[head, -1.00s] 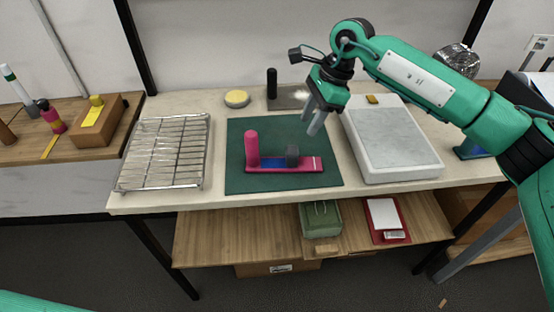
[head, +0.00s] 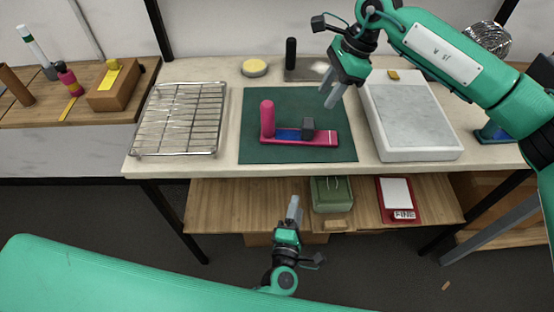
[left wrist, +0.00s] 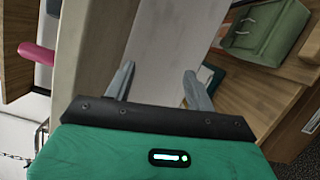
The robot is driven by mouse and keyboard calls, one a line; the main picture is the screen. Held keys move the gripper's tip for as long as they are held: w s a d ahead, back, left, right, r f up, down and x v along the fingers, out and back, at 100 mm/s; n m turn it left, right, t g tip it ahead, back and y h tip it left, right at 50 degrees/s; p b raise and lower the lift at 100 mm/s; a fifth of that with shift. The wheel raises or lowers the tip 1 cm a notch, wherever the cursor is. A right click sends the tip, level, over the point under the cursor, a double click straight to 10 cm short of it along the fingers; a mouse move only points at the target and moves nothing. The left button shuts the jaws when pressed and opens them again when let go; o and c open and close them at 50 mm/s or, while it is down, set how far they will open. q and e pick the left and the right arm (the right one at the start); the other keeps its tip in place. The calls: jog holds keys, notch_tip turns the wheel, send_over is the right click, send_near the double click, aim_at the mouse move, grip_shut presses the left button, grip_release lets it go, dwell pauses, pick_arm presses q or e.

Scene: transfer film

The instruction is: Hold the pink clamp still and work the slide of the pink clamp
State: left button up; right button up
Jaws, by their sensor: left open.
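The pink clamp (head: 326,138) lies on the green mat (head: 257,99) on the bench. It has a flat pink base, an upright pink post at its left end, a blue strip and a dark grey slide block (head: 308,126). My right gripper (head: 329,95) hangs above the mat's back right part, apart from the clamp, fingers pointing down. Whether its fingers are parted is unclear. My left gripper (head: 293,208) is in front of the bench edge, below the top, fingers up. In the left wrist view its two fingers (left wrist: 160,82) are apart and empty.
A wire rack (head: 181,118) stands left of the mat, and a white slab (head: 412,120) stands right. Behind are a yellow round pad (head: 254,67) and a black-handled plate (head: 305,70). A lower shelf holds a green box (head: 332,193) and a red clipboard (head: 397,199).

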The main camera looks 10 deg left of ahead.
pick_arm(q)
jog(key=r+n+y, duration=0.1)
jog(key=r+n, duration=0.1)
jog(key=r, duration=0.1)
jog(key=a+r+n+y, duration=0.1)
jog(key=r+n, duration=0.2)
jog(key=r, duration=0.1)
jog(key=r+n+t+y, duration=0.1)
jog(key=r+n, duration=0.2)
jog(key=shift+w+a+r+y, duration=0.15)
jog(key=shift+a+r+y, duration=0.15)
jog(key=shift+y, duration=0.1)
jog(key=n+g+y, duration=0.2)
jog(key=n+y, duration=0.2)
jog(key=n, duration=0.7)
send_near(266, 119)
jog(key=f, duration=0.1)
jog(key=d+f, duration=0.1)
jog(key=f, duration=0.1)
jog(key=shift+f, duration=0.35)
jog(key=shift+a+r+n, duration=0.1)
jog(key=shift+r+n, duration=0.1)
jog(key=shift+n, duration=0.3)
jog(key=x, duration=1.3)
jog(key=shift+w+a+f, duration=0.1)
jog(key=shift+w+a, duration=0.15)
jog(key=shift+w, duration=0.1)
jog(key=shift+c, duration=0.2)
